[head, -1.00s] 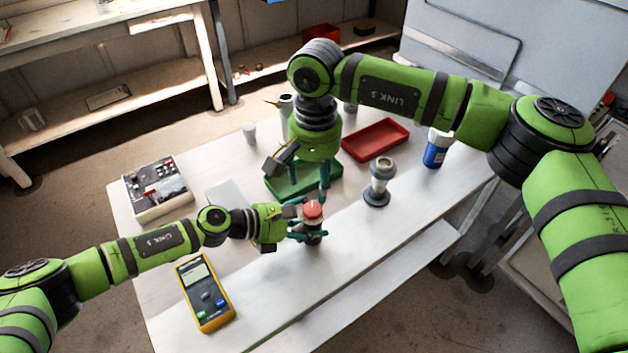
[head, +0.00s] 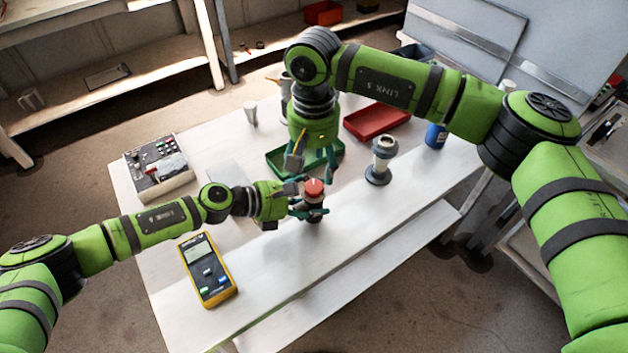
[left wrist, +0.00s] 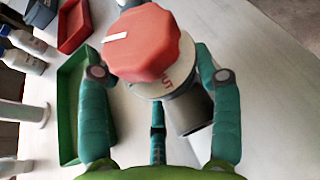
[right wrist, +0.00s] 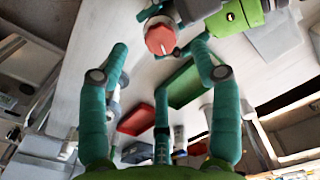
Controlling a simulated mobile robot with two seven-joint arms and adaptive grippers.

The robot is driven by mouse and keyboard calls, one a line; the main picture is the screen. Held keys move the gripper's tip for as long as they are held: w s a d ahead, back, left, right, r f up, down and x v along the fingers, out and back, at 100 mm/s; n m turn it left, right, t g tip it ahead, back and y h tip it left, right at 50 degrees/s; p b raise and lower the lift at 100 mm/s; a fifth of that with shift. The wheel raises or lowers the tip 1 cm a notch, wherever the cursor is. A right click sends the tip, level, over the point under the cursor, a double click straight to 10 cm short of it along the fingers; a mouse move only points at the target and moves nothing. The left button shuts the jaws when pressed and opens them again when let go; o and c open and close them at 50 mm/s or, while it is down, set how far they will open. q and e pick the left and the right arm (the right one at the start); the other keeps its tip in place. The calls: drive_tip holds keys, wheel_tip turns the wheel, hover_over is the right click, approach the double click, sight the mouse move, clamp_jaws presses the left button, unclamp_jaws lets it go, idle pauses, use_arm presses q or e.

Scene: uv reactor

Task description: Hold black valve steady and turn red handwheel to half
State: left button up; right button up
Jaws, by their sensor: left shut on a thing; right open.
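The black valve (left wrist: 190,112) stands upright on the white table, with the red handwheel (head: 314,187) on top. The handwheel carries a white pointer mark, clear in the left wrist view (left wrist: 145,40). My left gripper (head: 308,208) is shut around the valve's body below the handwheel; its fingers lie on either side in the left wrist view. My right gripper (head: 314,168) points down, open and empty, just above and behind the handwheel in the head view. In the right wrist view the handwheel (right wrist: 160,40) shows beyond and between its spread fingertips, seemingly apart from them.
A green tray (head: 280,163) and a red tray (head: 362,127) lie behind the valve. A yellow multimeter (head: 207,270) and control box (head: 157,167) lie left. The front table strip is clear.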

sight(314, 187)
wheel_tip(314, 187, down, 6)
drive_tip(key=shift+f, duration=0.15)
drive_tip(key=c, duration=1.1)
